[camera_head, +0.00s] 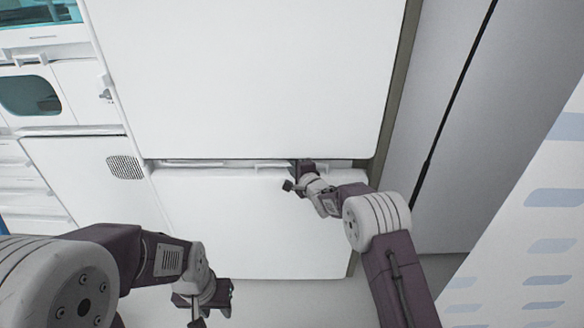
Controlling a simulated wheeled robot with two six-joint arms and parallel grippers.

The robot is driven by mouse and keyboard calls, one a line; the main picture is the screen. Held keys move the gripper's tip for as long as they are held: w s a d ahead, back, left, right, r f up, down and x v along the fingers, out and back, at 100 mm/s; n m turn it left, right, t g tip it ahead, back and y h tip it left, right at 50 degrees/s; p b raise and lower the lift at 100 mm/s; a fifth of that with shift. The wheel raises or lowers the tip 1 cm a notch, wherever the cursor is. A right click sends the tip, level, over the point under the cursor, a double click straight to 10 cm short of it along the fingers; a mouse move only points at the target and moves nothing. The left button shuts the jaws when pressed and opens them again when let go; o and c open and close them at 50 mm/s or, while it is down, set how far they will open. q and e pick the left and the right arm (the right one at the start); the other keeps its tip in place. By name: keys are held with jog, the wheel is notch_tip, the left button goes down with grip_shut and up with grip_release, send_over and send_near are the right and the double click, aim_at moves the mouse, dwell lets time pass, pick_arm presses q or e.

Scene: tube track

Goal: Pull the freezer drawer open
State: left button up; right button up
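The freezer drawer (245,235) is the lower white front, below the large white upper door (250,70). A narrow dark gap with a pale handle strip (195,164) runs along its top edge. My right gripper (294,176) is at this top edge, right of the middle, with its tips at the gap. Whether it is shut on the edge, or only touches it, is hard to tell. My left gripper (205,300) hangs low at the left, in front of and below the drawer. Its fingers look spread and empty.
A tall grey panel (455,130) with a dark vertical seam stands right of the freezer. A patterned pale blue and white surface (545,210) is at the far right. Pale floor (300,305) shows below the drawer.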

grip_shut()
dwell(1.4)
